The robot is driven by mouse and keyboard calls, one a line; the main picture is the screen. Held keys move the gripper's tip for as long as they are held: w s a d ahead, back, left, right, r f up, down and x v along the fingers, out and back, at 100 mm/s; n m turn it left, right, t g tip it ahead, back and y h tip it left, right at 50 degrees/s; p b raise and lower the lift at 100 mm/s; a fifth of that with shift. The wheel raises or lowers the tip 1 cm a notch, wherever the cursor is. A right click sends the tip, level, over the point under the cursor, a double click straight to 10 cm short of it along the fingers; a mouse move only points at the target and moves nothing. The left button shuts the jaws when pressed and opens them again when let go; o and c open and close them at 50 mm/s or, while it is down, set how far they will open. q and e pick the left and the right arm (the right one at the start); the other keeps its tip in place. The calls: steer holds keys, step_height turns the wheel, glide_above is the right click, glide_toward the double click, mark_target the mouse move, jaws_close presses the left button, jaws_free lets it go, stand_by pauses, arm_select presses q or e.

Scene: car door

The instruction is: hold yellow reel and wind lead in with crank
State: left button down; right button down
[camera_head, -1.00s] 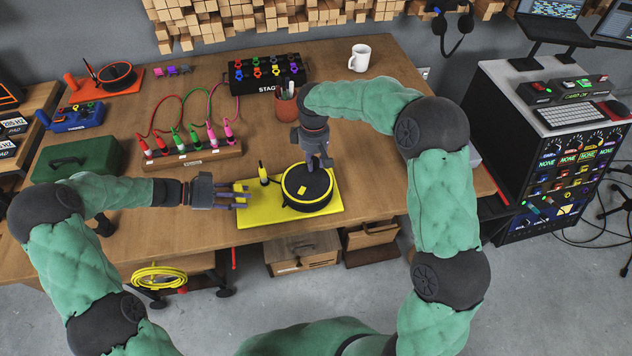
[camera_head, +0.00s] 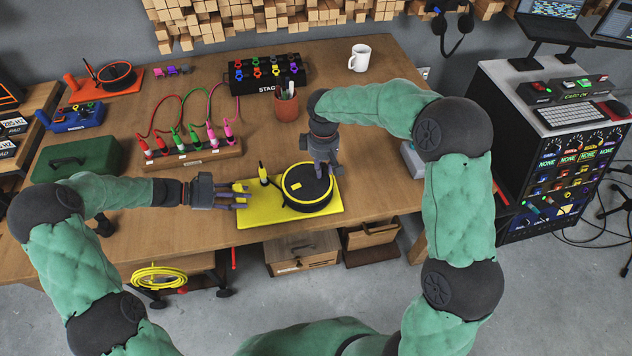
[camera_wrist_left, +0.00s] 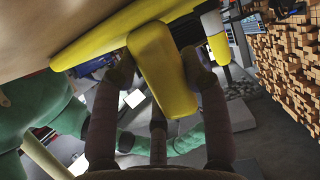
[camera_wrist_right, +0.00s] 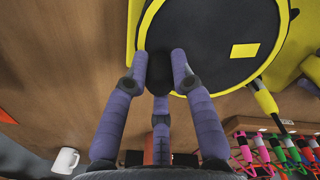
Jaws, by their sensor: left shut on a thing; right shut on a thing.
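The yellow reel has a flat yellow base (camera_head: 255,214) and a round black drum with a yellow rim (camera_head: 307,187), near the front edge of the workbench. My left gripper (camera_head: 238,197) is shut on the reel's yellow block-shaped handle, which shows between its fingers in the left wrist view (camera_wrist_left: 163,72). My right gripper (camera_head: 324,172) is above the right side of the drum. In the right wrist view its fingers close around a dark crank knob (camera_wrist_right: 159,76) near the drum's edge.
Behind the reel stands a wooden block with several colored plugs and leads (camera_head: 190,152). A pen cup (camera_head: 287,106), a white mug (camera_head: 360,57) and a black stage box (camera_head: 266,74) are farther back. A green case (camera_head: 77,159) sits at left.

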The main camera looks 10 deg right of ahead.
mark_target(324, 185)
arm_select(q)
steer(key=shift+a, duration=0.1)
arm_select(e)
steer(key=shift+s+d, duration=0.15)
steer(key=shift+s, duration=0.5)
arm_select(q)
steer(key=shift+w, duration=0.1)
arm_select(e)
steer(key=shift+s+a, duration=0.2)
steer(key=shift+s, duration=0.45)
steer(key=shift+s+a, duration=0.15)
steer(key=shift+s, duration=0.5)
steer(key=c, duration=0.8)
jaws_free()
steer(key=shift+c, duration=0.2)
step_height(324, 185, up, 7)
